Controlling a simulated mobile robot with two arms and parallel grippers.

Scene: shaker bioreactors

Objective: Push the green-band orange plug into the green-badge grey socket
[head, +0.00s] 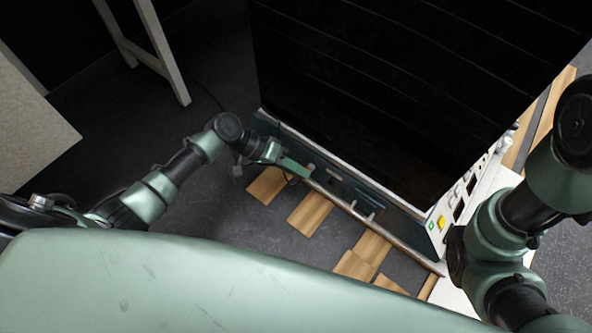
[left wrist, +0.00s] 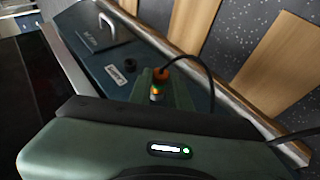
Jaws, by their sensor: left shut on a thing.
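In the left wrist view, an orange plug (left wrist: 160,73) sits between the green fingers of my left gripper (left wrist: 159,84). The gripper is shut on it. A black cable loops from the plug to the right. A pale and orange section shows below the plug's top; I cannot make out a green band for sure. In the head view my left gripper (head: 293,167) is at the near edge of the dark blue panel, and the plug is too small to tell there. The green-badge grey socket cannot be made out. My right gripper is not in view.
A large black cabinet (head: 400,90) stands above. Wooden boards (head: 310,212) lie on the floor.

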